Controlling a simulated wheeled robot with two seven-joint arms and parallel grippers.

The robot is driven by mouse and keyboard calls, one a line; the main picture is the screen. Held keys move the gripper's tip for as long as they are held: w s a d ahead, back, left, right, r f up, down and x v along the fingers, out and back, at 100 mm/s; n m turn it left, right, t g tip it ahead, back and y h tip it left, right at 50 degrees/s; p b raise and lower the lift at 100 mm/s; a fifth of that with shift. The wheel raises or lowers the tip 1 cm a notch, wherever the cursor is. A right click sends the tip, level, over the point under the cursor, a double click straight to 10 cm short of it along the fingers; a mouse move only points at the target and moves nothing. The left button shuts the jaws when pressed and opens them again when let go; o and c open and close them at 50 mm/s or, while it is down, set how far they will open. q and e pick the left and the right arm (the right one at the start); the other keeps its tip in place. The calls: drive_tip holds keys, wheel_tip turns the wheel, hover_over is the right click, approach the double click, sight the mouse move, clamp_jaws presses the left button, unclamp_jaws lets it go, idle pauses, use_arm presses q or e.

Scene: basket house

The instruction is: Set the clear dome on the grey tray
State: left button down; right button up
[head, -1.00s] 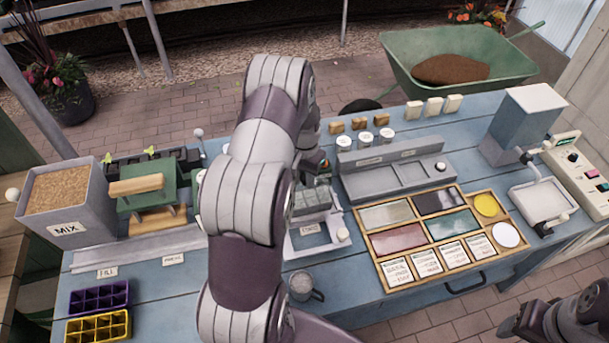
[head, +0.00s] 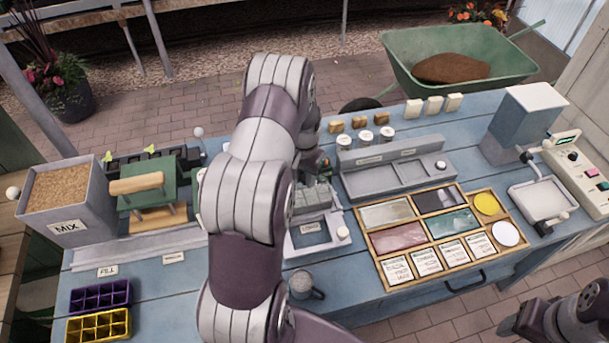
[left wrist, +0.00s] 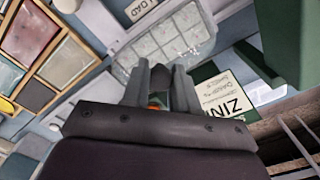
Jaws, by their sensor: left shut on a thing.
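The grey tray (head: 312,198), divided into square cells, sits on a white stand with a label in the middle of the blue bench. It also shows in the left wrist view (left wrist: 158,42), just beyond the fingertips. My left gripper (head: 320,170) is over its back edge, largely hidden behind my own arm. In the left wrist view the fingers (left wrist: 160,82) are shut on a small part with some orange at its base. The clear dome (left wrist: 203,42) shows only as faint glossy edges around the tray's cells; I cannot tell whether it touches the tray. My right gripper (head: 560,322) is dark, at the lower right corner.
A green press (head: 150,185) stands left of the tray. A grey rack (head: 390,170) and a wooden sectioned case (head: 440,235) are to the right. A grey mug (head: 301,285) stands in front. Purple and yellow cell trays lie at front left.

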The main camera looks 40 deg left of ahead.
use_arm(q)
drive_tip(key=shift+f+b, duration=0.35)
drive_tip(key=shift+f, duration=0.3)
drive_tip(key=shift+c, duration=1.6)
unclamp_jaws()
drive_tip(key=shift+r, duration=0.15)
drive_tip(key=shift+r+p, duration=3.15)
drive_tip(key=shift+r, duration=0.85)
drive_tip(key=shift+f, duration=0.1)
